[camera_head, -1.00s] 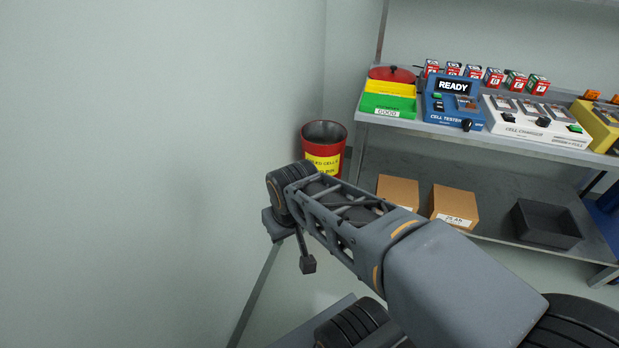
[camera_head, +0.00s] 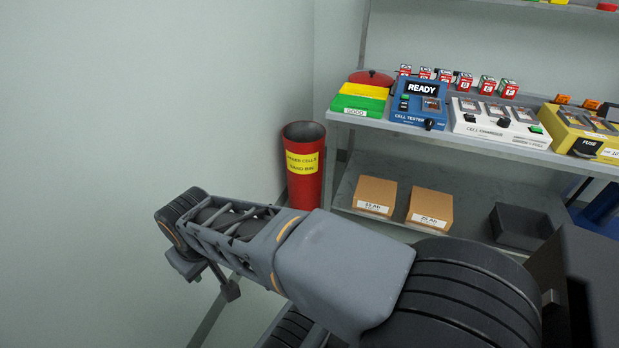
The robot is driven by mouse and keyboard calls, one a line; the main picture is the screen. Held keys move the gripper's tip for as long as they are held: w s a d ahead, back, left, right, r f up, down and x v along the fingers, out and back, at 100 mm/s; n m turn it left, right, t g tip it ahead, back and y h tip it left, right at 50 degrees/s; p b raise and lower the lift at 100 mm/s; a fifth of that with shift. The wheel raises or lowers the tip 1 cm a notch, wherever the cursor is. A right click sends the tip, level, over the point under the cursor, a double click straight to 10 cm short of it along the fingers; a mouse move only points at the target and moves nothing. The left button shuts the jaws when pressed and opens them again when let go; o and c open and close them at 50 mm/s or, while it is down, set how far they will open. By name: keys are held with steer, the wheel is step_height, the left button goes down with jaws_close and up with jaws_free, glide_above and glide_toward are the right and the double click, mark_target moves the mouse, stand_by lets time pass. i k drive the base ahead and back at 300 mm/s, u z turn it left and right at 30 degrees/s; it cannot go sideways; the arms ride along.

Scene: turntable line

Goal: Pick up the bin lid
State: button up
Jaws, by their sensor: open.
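The bin lid (camera_head: 371,77), round and red with a dark knob, lies at the left end of the shelf top, behind the yellow and green trays, which hide its front. The tall red bin (camera_head: 304,185) with a yellow label stands open on the floor, left of the shelf. My gripper (camera_head: 208,277) hangs at the far end of my arm, at lower left, well apart from the lid and the bin. It is open with nothing seen in it; my wrist hides part of it.
The yellow tray (camera_head: 364,90) and green tray (camera_head: 357,105) sit close in front of the lid. A blue cell tester (camera_head: 404,115) stands to their right, then a white charger (camera_head: 468,122). Cardboard boxes (camera_head: 375,193) and a grey crate (camera_head: 520,228) occupy the lower shelf. A wall bounds the left.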

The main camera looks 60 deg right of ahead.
mark_target(371, 77)
steer(key=k, duration=0.5)
steer(key=z, duration=1.5)
steer(key=i, duration=0.5)
steer(key=z, duration=0.05)
